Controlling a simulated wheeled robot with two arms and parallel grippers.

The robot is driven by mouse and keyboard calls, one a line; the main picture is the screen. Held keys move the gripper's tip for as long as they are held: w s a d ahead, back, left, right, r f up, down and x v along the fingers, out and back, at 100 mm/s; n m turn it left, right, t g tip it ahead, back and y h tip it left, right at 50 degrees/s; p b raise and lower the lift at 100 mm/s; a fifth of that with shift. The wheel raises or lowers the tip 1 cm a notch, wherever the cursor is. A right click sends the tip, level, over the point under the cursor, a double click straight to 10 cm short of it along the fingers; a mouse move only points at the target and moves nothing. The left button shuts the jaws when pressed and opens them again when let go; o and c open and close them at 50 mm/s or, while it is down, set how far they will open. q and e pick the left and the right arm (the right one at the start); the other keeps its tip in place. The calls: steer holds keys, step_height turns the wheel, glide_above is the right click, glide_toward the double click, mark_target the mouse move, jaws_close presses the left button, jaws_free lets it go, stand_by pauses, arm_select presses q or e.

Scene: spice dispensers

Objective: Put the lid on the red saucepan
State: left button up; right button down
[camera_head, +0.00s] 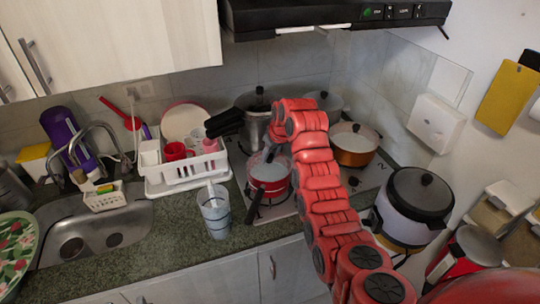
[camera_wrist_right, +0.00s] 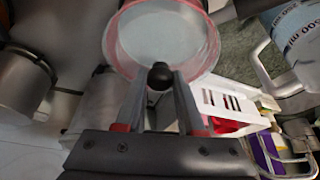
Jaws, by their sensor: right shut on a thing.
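The red saucepan (camera_head: 271,189) sits at the front left of the hob, with its dark handle toward the counter's front edge. My right gripper (camera_head: 272,153) reaches in over the pan's back side. In the right wrist view my right gripper (camera_wrist_right: 160,80) is shut on a black knob (camera_wrist_right: 160,76), seemingly the lid's. Beyond the knob is a pale round surface (camera_wrist_right: 162,35) inside a red rim. The lid is hard to tell from the pan's inside, and I cannot tell whether it touches the rim. My left gripper is not in view.
A clear cup (camera_head: 215,218) stands at the front left of the saucepan. A white dish rack (camera_head: 186,172) is left of it. A lidded steel pot (camera_head: 256,125) stands behind, an orange pot (camera_head: 354,156) right. A rice cooker (camera_head: 400,228) stands right of my arm.

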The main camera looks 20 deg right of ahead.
mark_target(270, 156)
jaws_free()
stand_by(0.5)
steer(key=shift+r+b, duration=0.4)
steer(key=shift+r, duration=3.15)
steer(key=shift+f, duration=0.1)
